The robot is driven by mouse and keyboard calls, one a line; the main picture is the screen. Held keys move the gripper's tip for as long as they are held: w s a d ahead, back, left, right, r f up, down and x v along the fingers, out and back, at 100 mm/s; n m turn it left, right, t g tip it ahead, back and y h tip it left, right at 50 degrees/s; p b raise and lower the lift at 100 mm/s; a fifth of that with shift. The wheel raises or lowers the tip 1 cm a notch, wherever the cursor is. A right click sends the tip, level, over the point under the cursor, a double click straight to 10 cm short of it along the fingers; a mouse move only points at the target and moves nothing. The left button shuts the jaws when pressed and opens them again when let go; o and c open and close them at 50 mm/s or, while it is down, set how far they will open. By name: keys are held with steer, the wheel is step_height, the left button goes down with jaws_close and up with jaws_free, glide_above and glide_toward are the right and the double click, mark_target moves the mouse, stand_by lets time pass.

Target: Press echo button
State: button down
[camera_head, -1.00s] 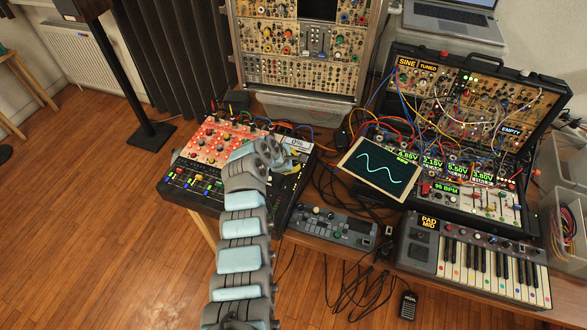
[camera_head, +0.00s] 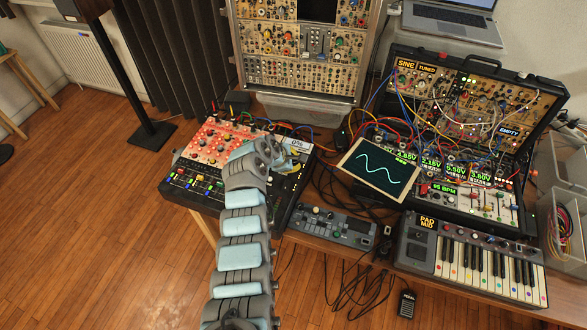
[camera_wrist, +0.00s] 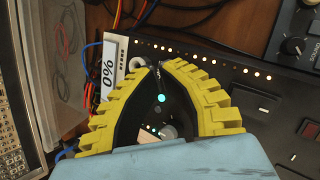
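My gripper (camera_wrist: 156,68) has two yellow ribbed fingers, and their tips come together with nothing held between them. Through the gap between the fingers, the wrist view shows a small lit teal button (camera_wrist: 161,98) and a pale grey knob (camera_wrist: 168,131) on the black panel. A white display reading 0% (camera_wrist: 110,72) is at left of the tips. In the head view this is the black right part of the mixer (camera_head: 283,200), and my arm covers much of it. No button lettered echo is readable. Whether the tips touch the panel cannot be told.
A patched synth case (camera_head: 478,110), a tilted screen with a wave (camera_head: 373,167), a small controller (camera_head: 332,226) and a keyboard (camera_head: 475,262) stand to the right. Cables lie close to the mixer's back and right. A tall modular rack (camera_head: 300,55) stands behind.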

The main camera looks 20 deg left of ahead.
steer(key=shift+r, duration=0.1)
step_height(320, 180, up, 6)
steer(key=p, duration=0.5)
steer(key=shift+p, duration=0.35)
